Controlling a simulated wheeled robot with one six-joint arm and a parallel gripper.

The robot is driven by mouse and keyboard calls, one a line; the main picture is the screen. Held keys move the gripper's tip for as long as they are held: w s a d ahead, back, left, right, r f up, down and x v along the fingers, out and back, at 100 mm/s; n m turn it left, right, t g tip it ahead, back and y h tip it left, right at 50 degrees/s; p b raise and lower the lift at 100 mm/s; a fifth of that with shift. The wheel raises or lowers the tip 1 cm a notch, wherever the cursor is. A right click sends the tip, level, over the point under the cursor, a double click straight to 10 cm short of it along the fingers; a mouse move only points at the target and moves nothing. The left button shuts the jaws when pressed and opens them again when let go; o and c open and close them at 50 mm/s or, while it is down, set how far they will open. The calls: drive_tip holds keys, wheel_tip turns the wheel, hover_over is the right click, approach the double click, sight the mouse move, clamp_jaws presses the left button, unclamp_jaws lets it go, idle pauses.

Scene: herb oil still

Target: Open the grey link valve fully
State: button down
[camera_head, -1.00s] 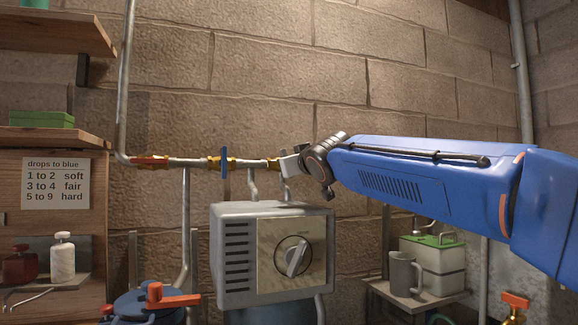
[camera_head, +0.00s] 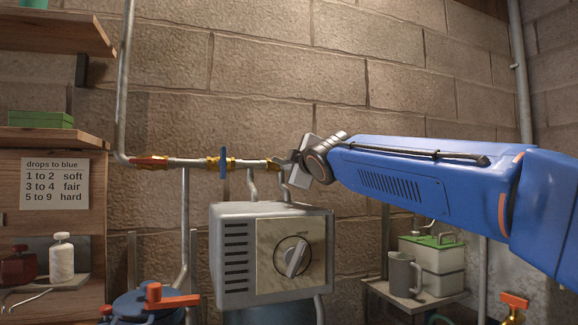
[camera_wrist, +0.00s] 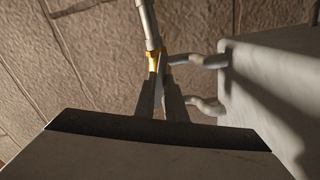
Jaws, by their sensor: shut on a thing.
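The grey link valve sits at the right end of the horizontal wall pipe, above the grey control box. Its brass body (camera_head: 271,165) shows just left of my gripper (camera_head: 284,166), and also in the wrist view (camera_wrist: 154,58). In the wrist view, my gripper's two dark fingers (camera_wrist: 160,98) close around a thin grey handle (camera_wrist: 160,82) just below the brass body. My gripper hides most of the handle in the head view, so its exact angle is hard to tell.
A red-handled valve (camera_head: 150,161) and a blue-handled valve (camera_head: 223,163) sit further left on the pipe. The grey box with a dial (camera_head: 290,256) stands close below my gripper. The block wall is close behind; the space above the pipe is clear.

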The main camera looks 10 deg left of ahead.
drive_tip(key=shift+n, duration=2.2)
drive_tip(key=c, duration=1.8)
unclamp_jaws()
drive_tip(key=v, duration=1.7)
drive_tip(key=shift+s+d, duration=0.15)
drive_tip(key=shift+s, duration=0.05)
